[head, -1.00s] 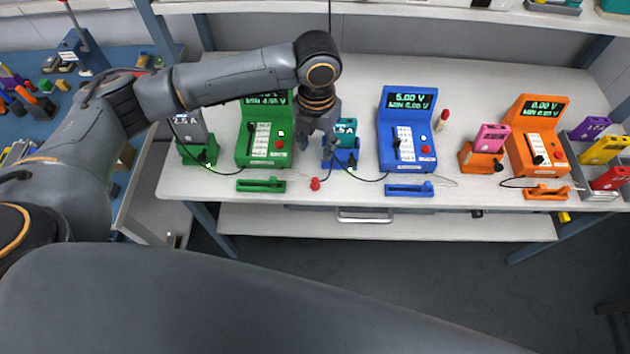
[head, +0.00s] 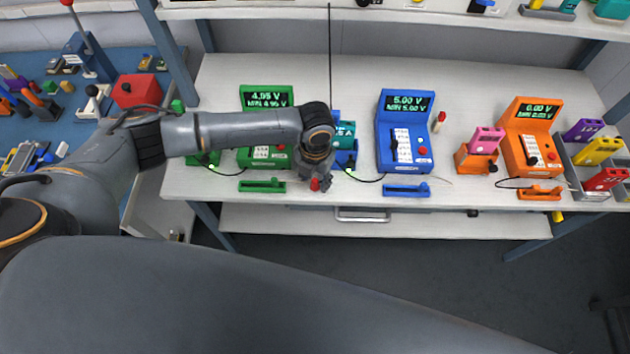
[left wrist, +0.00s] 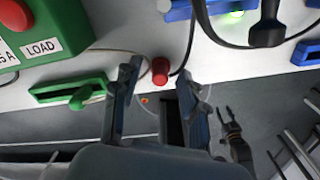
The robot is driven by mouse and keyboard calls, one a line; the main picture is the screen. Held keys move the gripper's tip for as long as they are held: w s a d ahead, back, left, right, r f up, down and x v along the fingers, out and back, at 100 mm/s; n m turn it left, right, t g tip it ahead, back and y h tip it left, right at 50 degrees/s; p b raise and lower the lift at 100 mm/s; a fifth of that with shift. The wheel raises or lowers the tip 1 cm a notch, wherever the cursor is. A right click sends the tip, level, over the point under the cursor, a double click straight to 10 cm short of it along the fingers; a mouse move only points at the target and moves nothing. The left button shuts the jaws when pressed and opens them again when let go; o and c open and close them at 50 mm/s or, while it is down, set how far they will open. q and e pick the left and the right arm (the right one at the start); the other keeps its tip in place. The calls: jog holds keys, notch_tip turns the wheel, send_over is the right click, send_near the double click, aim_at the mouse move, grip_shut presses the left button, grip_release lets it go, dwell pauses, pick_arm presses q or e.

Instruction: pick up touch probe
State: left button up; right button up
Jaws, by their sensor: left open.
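A small red cylindrical piece (head: 315,184), which I take to be the touch probe, is at the front edge of the white bench. It also shows in the left wrist view (left wrist: 160,70), with a thin cable running close by. My left gripper (head: 317,180) is open above it. In the left wrist view the red piece shows between the two fingertips of my left gripper (left wrist: 159,68), with gaps on both sides. Whether the fingers are level with it I cannot tell. A dark forked shape (left wrist: 232,135) low at right looks like my right gripper, but its jaw state is unclear.
A green tester (head: 266,97), a blue tester (head: 404,104) and an orange tester (head: 531,112) stand on the bench (head: 460,190). A green slider block (head: 262,186) and a blue slider block (head: 407,190) lie along the front edge. Dark cables cross the bench nearby.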

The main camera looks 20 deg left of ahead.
pick_arm(q)
jog(key=shift+c, duration=0.5)
grip_shut()
jog(key=shift+r, duration=0.1)
jog(key=shift+r+b, duration=0.45)
jog(key=shift+r, duration=0.1)
jog(key=s+d+r+p, duration=0.2)
jog(key=s+d+r, duration=0.2)
jog(key=r, duration=0.5)
jog(key=s+d+r+p, duration=0.2)
jog(key=s+d+r, duration=0.2)
jog(key=s+r, duration=0.3)
notch_tip(320, 180, up, 3)
jog(key=shift+d, duration=0.2)
